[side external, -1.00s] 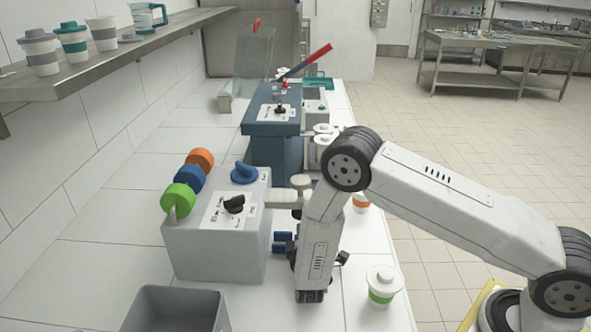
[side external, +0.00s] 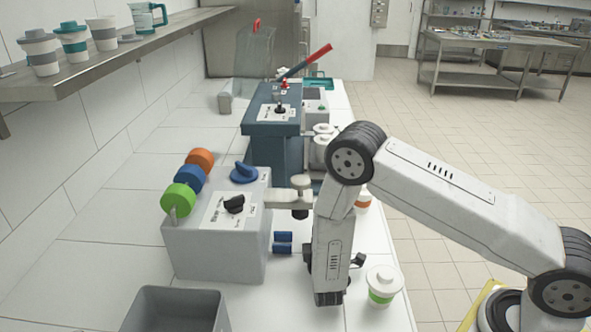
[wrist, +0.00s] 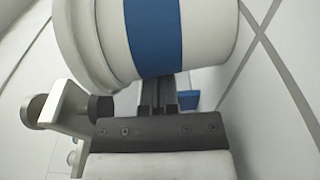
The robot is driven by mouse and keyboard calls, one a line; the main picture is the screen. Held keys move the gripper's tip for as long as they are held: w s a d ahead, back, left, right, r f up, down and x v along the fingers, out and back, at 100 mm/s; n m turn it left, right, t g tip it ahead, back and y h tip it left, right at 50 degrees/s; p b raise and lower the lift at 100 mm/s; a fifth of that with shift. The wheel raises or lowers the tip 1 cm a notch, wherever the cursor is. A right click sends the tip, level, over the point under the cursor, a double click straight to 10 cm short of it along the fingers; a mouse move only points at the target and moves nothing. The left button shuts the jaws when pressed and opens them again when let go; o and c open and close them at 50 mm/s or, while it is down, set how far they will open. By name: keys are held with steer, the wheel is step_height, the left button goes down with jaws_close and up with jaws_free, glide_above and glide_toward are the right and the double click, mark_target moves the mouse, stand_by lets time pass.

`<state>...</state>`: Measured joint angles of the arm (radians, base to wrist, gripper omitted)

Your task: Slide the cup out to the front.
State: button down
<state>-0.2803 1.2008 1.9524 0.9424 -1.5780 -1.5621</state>
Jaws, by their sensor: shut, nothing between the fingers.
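A white cup with a blue band (wrist: 151,35) fills the upper part of the wrist view, very close to the camera. In the side view it does not show; my arm may hide it. My gripper (wrist: 166,108) shows in the wrist view with its dark fingers together and nothing between them. The fingertips lie just below the cup's edge in the picture; I cannot tell whether they touch it. The grey filler machine (side external: 215,250) has orange, blue and green rollers and a spout (side external: 290,194).
A white cup with a green band (side external: 383,286) stands right of my wrist. An orange-banded cup (side external: 363,201) is partly hidden behind my arm. A grey bin (side external: 176,309) is at the lower left. A dark blue machine (side external: 274,135) stands behind.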

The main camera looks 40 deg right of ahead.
steer(key=shift+s+d, duration=0.45)
steer(key=shift+s, duration=0.25)
steer(key=shift+w, duration=0.1)
steer(key=shift+w+a, duration=0.45)
steer(key=shift+w, duration=0.2)
steer(key=w+a, duration=0.2)
steer(key=a, duration=0.1)
steer(key=shift+w, duration=0.4)
steer(key=v, duration=1.1)
steer(key=s+d+r+m+g+h, duration=0.1)
steer(key=s+r+m+g, duration=0.1)
steer(key=shift+d+r+h, duration=0.35)
steer(key=shift+d+h, duration=0.05)
step_height(320, 180, up, 8)
steer(key=s+d+m+g+h, duration=0.1)
steer(key=d+m+g+h, duration=0.1)
steer(key=m, duration=0.3)
steer(key=shift+s+d+g+h, duration=0.35)
steer(key=shift+d+g+h, duration=0.1)
steer(key=shift+g, duration=0.35)
